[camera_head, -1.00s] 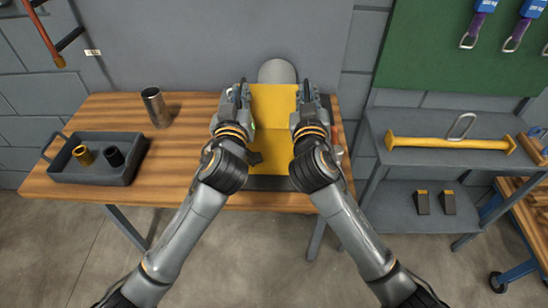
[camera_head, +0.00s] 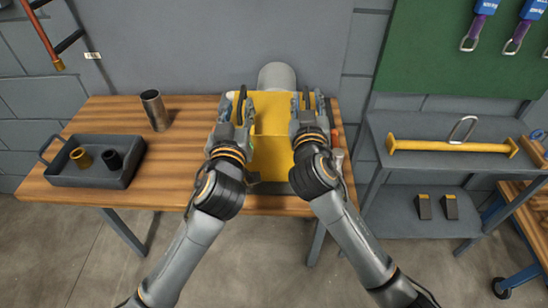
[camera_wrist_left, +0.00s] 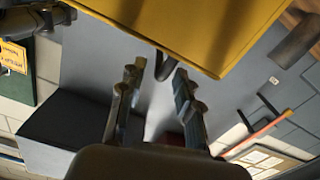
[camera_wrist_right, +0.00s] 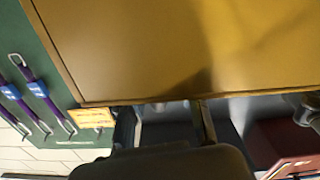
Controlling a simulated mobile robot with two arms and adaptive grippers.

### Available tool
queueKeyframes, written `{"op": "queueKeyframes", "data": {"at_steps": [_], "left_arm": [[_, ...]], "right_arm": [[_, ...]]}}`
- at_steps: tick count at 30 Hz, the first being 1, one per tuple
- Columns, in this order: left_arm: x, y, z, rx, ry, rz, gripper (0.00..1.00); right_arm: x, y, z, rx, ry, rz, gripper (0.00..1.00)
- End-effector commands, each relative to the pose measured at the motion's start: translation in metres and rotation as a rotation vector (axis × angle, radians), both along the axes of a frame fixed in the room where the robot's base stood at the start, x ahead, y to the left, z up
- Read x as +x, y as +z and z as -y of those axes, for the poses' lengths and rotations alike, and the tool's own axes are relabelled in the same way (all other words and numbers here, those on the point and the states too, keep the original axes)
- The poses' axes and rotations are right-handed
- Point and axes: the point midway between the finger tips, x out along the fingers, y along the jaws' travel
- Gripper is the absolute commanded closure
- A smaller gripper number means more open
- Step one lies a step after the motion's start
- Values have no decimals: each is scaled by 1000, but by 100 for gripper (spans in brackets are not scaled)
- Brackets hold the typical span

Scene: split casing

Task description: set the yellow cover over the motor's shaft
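The yellow cover (camera_head: 272,120) sits in front of the grey rounded motor housing (camera_head: 277,75) on the bench, between my two grippers. It also fills the top of the left wrist view (camera_wrist_left: 200,25) and the right wrist view (camera_wrist_right: 150,50). My left gripper (camera_head: 233,104) is at its left side; its fingers stand apart in the left wrist view (camera_wrist_left: 158,85), with a dark curved piece showing between them at the cover's edge. My right gripper (camera_head: 308,103) is at its right side, fingers apart in the right wrist view (camera_wrist_right: 165,120). The motor's shaft is hidden.
A grey tray (camera_head: 90,180) with a brass and a black bushing stands at the left of the wooden bench (camera_head: 170,185), with a metal cylinder (camera_head: 155,110) behind it. A grey shelf (camera_head: 420,165) with a yellow bar (camera_head: 450,146) stands at the right. The bench's left middle is clear.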

Motion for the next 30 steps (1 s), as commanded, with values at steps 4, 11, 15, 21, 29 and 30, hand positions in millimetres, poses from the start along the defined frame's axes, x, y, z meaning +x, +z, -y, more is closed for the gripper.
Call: {"op": "queueKeyframes", "data": {"at_steps": [4, 11, 15, 21, 29, 30], "left_arm": [[-35, -1, -2, -5, -1, -2, 66], [-72, -1, -4, -2, 0, -1, 66], [-83, 0, -5, -1, 1, 0, 66], [-86, 1, -6, 0, 1, 2, 66], [-85, 1, -5, 0, 1, 2, 66], [-85, 1, -5, 0, 1, 2, 66]], "right_arm": [[0, 0, 0, 0, 0, 0, 67], [0, 0, 0, 0, 0, 0, 67], [0, 0, 0, 0, 0, 0, 67], [-18, -1, -2, 1, 2, -1, 67], [-73, -1, -4, 4, 0, -3, 67], [-81, -1, -5, 4, 1, -3, 67]]}}
